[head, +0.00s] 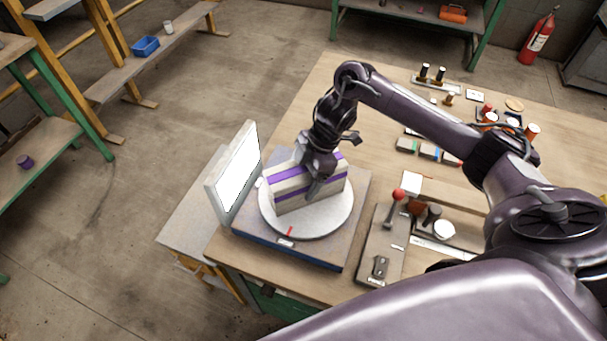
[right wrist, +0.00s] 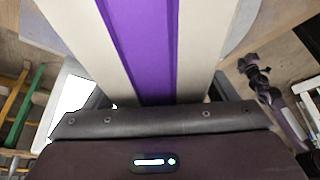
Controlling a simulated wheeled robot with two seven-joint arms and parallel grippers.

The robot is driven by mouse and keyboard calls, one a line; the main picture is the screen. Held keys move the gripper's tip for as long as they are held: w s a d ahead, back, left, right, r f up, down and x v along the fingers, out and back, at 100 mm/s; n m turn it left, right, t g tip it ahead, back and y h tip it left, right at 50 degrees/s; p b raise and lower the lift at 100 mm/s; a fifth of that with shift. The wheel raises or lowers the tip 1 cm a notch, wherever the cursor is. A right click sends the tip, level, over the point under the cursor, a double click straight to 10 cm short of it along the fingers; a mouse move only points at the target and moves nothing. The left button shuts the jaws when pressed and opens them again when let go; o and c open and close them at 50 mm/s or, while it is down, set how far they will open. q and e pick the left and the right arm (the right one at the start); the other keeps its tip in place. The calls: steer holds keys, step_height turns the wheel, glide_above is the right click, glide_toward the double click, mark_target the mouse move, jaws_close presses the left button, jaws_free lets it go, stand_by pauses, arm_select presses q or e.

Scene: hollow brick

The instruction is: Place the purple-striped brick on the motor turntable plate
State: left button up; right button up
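The purple-striped brick (head: 283,194) is cream-white with purple bands. In the head view it is upright over the round pale motor turntable plate (head: 296,227), its base seeming to meet the plate; I cannot tell if any gap remains. My right gripper (head: 314,181) comes down from above and straddles the brick, one finger showing on its near face, the far finger mostly hidden. In the right wrist view the brick (right wrist: 157,45) fills the space between the fingers, its purple stripe running up the middle. My left gripper is in neither view.
A white panel (head: 236,172) stands upright left of the plate. A control box with a red-knobbed lever (head: 398,194) lies to the right. Small blocks, jars and tools occupy the bench's right side. Bare wood (head: 330,100) lies behind the turntable.

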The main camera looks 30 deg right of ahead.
steer(key=shift+o, duration=0.4)
steer(key=shift+r, duration=0.1)
steer(key=shift+d+r, duration=0.15)
steer(key=shift+r, duration=0.15)
steer(key=p+v, duration=0.1)
steer(key=v, duration=1)
steer(key=shift+d+r+p, duration=0.1)
steer(key=shift+r+p, duration=0.1)
steer(key=shift+p, duration=0.15)
steer(key=shift+s+f, duration=0.1)
